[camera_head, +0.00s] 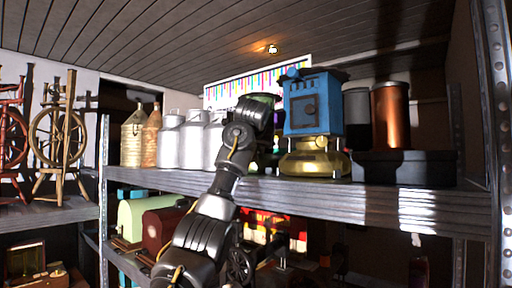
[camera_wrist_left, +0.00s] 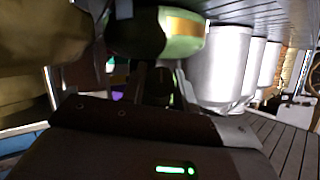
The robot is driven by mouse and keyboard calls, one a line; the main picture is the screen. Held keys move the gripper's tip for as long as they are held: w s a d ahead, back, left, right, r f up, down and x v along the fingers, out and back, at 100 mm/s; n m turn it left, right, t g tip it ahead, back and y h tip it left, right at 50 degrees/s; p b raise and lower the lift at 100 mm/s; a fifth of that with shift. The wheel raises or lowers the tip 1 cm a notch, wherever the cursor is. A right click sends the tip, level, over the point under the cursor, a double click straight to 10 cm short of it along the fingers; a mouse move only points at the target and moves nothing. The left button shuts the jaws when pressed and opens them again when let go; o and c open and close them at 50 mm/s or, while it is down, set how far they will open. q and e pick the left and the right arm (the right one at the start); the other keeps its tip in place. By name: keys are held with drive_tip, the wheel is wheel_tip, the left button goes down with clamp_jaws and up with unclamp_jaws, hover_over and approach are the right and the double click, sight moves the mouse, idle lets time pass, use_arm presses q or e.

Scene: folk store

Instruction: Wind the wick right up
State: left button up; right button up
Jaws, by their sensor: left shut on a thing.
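A blue stove (camera_head: 313,112) with a brass tank (camera_head: 315,164) at its base stands on the upper metal shelf. My left arm rises from below to the left side of the stove. My left gripper (camera_wrist_left: 160,84) is shut on a small dark part, apparently the wick knob, beside the tank. The brass tank fills the upper left of the left wrist view (camera_wrist_left: 35,60). In the head view my wrist hides most of the gripper and the knob. The wick itself does not show. My right gripper is not in view.
Several silver milk cans (camera_head: 184,140) stand left of my arm. A copper cylinder (camera_head: 390,115) and a dark base (camera_head: 405,167) are right of the stove. The shelf edge (camera_head: 400,205) runs below, and a metal upright (camera_head: 497,120) is at far right.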

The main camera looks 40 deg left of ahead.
use_arm(q)
drive_tip(key=shift+f, duration=0.25)
drive_tip(key=o, duration=1)
drive_tip(key=shift+r, duration=0.15)
drive_tip(key=shift+c, duration=0.2)
